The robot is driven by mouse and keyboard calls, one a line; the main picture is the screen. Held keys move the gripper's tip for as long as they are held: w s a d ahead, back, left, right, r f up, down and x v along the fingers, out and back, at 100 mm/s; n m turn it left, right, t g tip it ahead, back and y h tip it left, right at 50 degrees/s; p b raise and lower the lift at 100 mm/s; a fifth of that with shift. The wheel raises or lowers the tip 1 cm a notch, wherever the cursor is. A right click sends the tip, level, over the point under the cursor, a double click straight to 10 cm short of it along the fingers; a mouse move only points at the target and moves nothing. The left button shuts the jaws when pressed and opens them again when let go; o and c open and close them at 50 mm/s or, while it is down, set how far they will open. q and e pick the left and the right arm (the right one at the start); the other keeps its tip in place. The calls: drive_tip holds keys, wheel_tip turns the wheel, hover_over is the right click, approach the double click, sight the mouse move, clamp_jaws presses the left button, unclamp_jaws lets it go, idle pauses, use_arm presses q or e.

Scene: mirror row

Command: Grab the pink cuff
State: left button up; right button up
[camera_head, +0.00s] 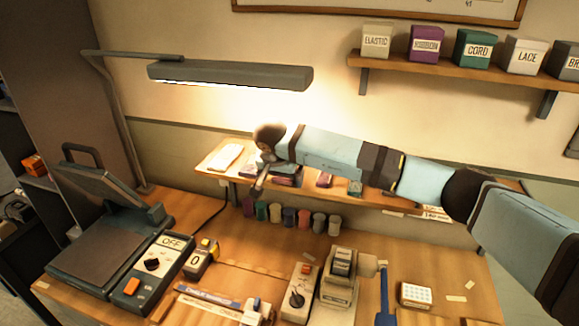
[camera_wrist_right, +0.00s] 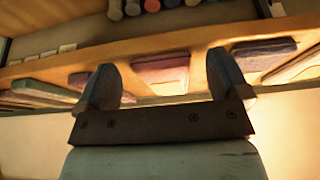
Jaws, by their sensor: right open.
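A pinkish-red flat piece, which looks like the pink cuff (camera_wrist_right: 160,74), lies on the narrow raised wooden shelf. In the right wrist view it shows between and beyond the two fingers of my right gripper (camera_wrist_right: 163,72). The fingers are apart, with nothing held between them. In the head view my right gripper (camera_head: 261,180) is at the shelf's front, with the arm reaching in from the right. There the hand and forearm cover part of the row, so I cannot tell the cuff surely. My left gripper is not in view.
On the raised shelf (camera_head: 213,163) lie other flat pieces, among them a white one (camera_head: 226,156) and a blue-grey one (camera_wrist_right: 264,52). Several spools (camera_head: 290,217) stand below it. A lamp (camera_head: 230,76) hangs above; a press (camera_head: 105,225) stands at left.

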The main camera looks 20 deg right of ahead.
drive_tip(key=shift+w+f, duration=0.1)
drive_tip(key=shift+f, duration=0.1)
drive_tip(key=c, duration=1)
drive_tip(key=shift+r, duration=0.15)
